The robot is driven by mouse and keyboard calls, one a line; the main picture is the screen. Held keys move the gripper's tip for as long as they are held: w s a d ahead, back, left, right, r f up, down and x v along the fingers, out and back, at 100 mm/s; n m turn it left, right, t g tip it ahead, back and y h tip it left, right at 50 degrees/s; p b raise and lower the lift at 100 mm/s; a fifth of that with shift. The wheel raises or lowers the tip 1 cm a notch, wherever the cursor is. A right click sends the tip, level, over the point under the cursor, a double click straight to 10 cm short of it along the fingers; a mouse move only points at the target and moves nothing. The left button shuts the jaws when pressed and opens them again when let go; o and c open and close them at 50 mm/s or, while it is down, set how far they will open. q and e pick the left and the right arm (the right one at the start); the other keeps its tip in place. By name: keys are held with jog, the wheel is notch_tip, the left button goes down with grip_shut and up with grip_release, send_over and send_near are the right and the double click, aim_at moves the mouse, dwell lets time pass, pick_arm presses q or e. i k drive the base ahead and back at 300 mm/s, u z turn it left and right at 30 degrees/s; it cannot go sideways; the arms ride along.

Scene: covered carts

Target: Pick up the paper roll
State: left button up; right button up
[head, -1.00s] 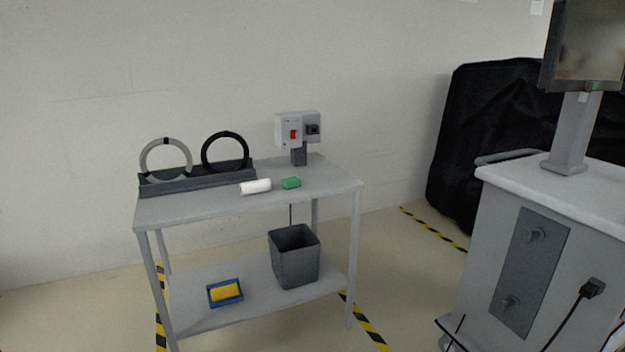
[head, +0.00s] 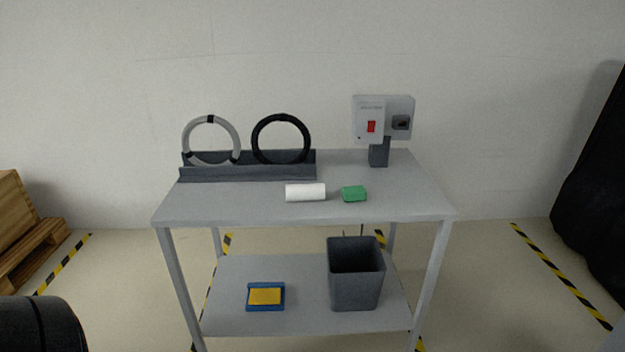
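The paper roll (head: 305,192) is a small white cylinder. It lies on its side on the grey top of the table (head: 240,207), near the middle, with its long side running left to right. Neither gripper shows in the head view. A dark rounded part at the lower left edge looks like part of my own left arm, well away from the roll.
A dark rack (head: 247,172) with a grey ring and a black ring stands behind the roll. A switch box (head: 382,120) stands at the back right. The lower shelf holds a dark bin (head: 355,275) and a blue tray (head: 266,308) with a yellow block. Wooden pallets (head: 27,225) stand left.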

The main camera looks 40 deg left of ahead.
aim_at(299, 193)
jog(key=u, duration=0.75)
jog(key=i, duration=0.9)
jog(key=u, duration=0.95)
